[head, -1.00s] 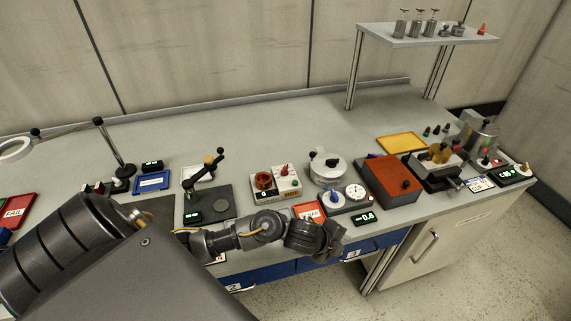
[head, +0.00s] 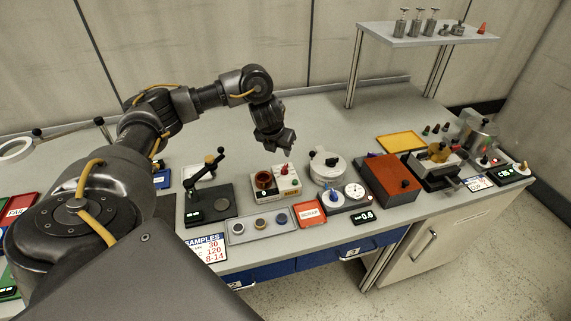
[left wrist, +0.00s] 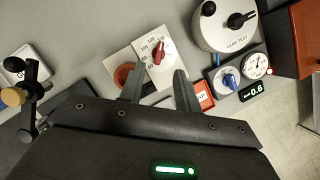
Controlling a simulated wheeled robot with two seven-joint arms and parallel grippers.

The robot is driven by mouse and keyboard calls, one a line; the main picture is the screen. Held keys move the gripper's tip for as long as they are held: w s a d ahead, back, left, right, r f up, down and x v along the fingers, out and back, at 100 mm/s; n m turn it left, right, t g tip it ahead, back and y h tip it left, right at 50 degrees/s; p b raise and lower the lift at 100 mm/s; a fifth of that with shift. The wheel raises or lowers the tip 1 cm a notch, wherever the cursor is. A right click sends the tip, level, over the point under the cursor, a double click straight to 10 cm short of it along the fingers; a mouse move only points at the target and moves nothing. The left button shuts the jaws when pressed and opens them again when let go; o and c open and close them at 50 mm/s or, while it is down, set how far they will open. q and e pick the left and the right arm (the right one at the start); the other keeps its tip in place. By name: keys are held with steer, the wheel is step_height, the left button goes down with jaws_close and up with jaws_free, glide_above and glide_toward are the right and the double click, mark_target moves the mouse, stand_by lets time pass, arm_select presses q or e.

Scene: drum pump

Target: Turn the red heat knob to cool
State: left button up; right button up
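The heat unit (head: 290,191) is a cream box with a dark red cup (head: 264,181) at its left. The red heat knob (head: 284,169) sits on its dial at the right. In the left wrist view the red knob (left wrist: 158,52) points roughly up the picture, with small dial numbers around it; the exact setting is hard to read. My left gripper (head: 286,149) hangs above the unit, pointing down. In the left wrist view its two fingers (left wrist: 158,71) are apart with nothing between them, and the knob lies just beyond the tips. My right gripper is not in view.
A white round leak test pot (head: 327,165) and a blue-knobbed gauge unit (head: 334,200) stand right of the heat unit. A black-armed stand (head: 208,202) is at its left. A grey sample tray (head: 240,233) and red scrap tray (head: 309,215) lie in front. Bench behind is clear.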

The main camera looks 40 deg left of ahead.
mark_target(286, 165)
arm_select(q)
steer(key=b+x, duration=0.2)
steer(key=x, duration=0.7)
steer(key=shift+w+f+b, duration=0.15)
steer(key=shift+f+b, duration=0.1)
steer(key=shift+b, duration=0.15)
steer(key=shift+w+f, duration=0.15)
steer(key=shift+f, duration=0.25)
jaws_close()
